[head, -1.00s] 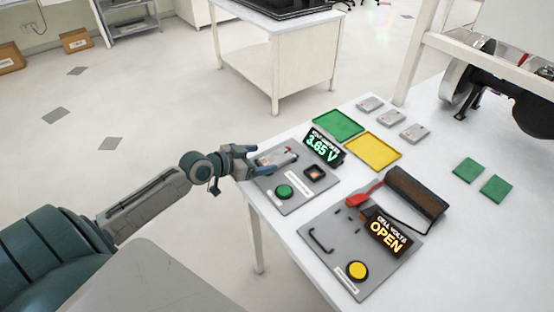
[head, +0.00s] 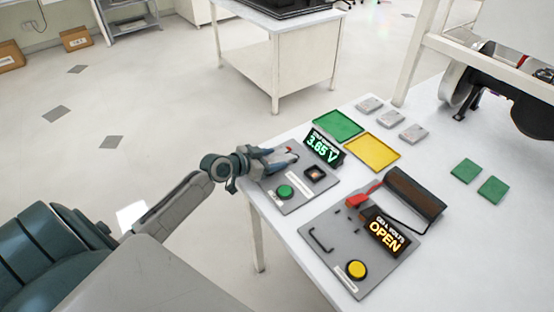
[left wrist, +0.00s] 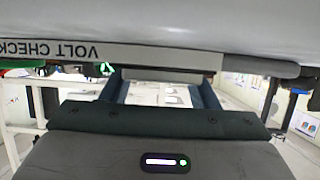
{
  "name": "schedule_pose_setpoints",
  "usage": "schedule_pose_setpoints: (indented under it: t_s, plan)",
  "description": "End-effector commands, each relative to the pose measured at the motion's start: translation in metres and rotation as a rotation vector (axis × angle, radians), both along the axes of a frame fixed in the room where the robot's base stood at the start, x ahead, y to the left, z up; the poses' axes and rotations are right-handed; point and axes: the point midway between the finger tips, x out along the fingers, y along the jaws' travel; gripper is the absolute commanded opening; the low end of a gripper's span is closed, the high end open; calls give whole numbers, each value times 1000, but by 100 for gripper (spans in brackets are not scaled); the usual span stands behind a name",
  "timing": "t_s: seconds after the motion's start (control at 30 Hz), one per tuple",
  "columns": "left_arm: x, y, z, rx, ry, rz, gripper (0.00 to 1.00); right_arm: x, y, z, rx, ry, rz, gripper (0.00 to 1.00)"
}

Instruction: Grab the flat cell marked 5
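A flat grey cell (head: 291,151) with a small red mark lies on the grey volt checker panel (head: 301,194), left of its 3.65 V display (head: 323,147). My left gripper (head: 284,156) has its fingers around this cell and hides much of it. In the left wrist view the two fingers (left wrist: 162,92) stand well apart with a pale flat edge between their tips; whether they press on the cell I cannot tell. Three more flat cells (head: 369,104) (head: 391,117) (head: 413,133) lie at the back of the table. No cell number is legible. My right gripper is not in view.
A green tray (head: 338,125) and a yellow tray (head: 372,152) lie behind the panel. A second panel (head: 335,240) with a display reading OPEN (head: 384,233) is in front. Two green squares (head: 466,169) (head: 493,189) lie at right. The table's left edge is under my left arm.

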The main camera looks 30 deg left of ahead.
Motion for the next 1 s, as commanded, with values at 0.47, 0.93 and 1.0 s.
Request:
schedule_pose_setpoints:
  t_s: [0.47, 0.93, 1.0]
  plan:
    - [0, 0, 5, 0, -1, 0, 22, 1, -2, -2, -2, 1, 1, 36]
    - [-38, -20, 37, 4, 3, -2, 22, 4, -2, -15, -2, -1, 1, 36]
    - [-54, -28, 39, 2, 2, -4, 22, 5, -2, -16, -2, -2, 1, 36]
